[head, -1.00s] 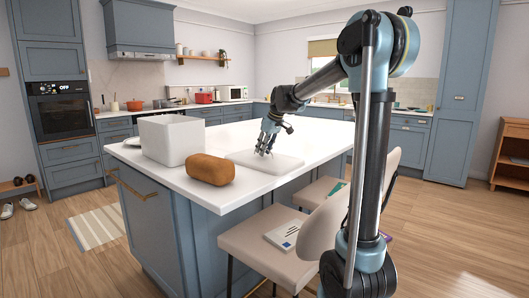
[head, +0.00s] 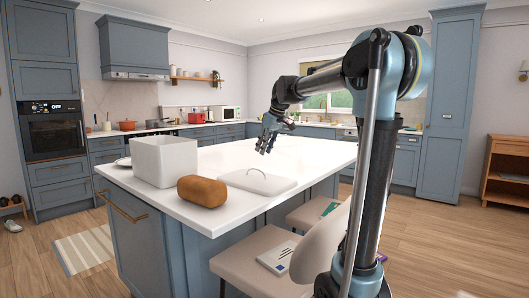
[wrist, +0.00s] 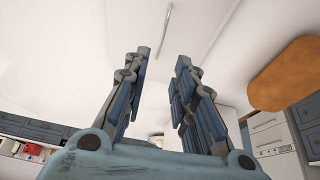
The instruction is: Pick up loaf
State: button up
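The loaf (head: 204,191) is brown and rounded, lying near the front edge of the white island top, in front of a white bin. In the wrist view the loaf (wrist: 287,74) shows at the right edge, off to the side of my fingers. My gripper (head: 264,152) is raised over the island, behind and to the right of the loaf. In the wrist view my gripper (wrist: 163,58) is open, its fingers apart with nothing between them.
A white open bin (head: 165,162) stands just behind the loaf. A chair (head: 250,255) with a book (head: 277,257) stands below the island's side. The island's far top is clear.

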aim_at(207, 192)
jog(key=k, duration=1)
